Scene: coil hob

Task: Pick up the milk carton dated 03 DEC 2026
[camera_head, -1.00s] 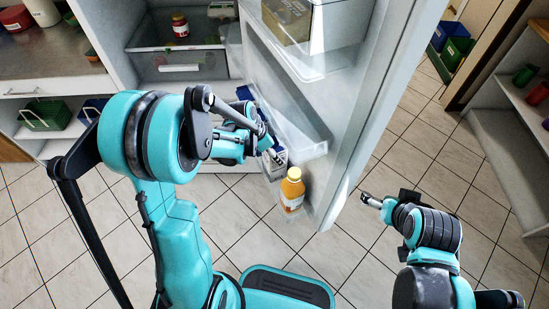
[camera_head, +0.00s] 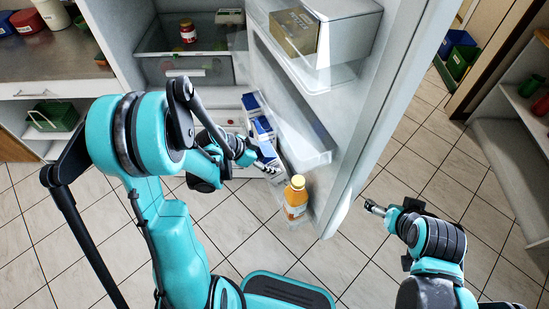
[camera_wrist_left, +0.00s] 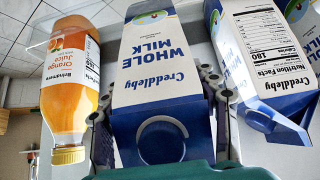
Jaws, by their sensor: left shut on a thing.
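A blue-and-white Creddleby whole milk carton (camera_wrist_left: 160,75) stands in the middle of the left wrist view, its blue cap toward me. My left gripper (camera_head: 268,165) is shut on it, one finger along each side; the fingers (camera_wrist_left: 160,112) also show in the left wrist view. A second milk carton (camera_wrist_left: 268,65) is just right of the gripper there. Part of another shows at the right edge. In the head view, blue-and-white cartons (camera_head: 262,126) line the door shelf behind the gripper. No date is legible. My right gripper (camera_head: 374,207) is away from the door; its finger gap is unclear.
An orange juice bottle (camera_head: 295,197) stands beside the held carton, at the near end of the open fridge door's (camera_head: 355,130) lower shelf. It is close to the left finger in the wrist view (camera_wrist_left: 70,90). A red-lidded jar (camera_head: 187,32) is inside the fridge. Tiled floor (camera_head: 250,235) is clear.

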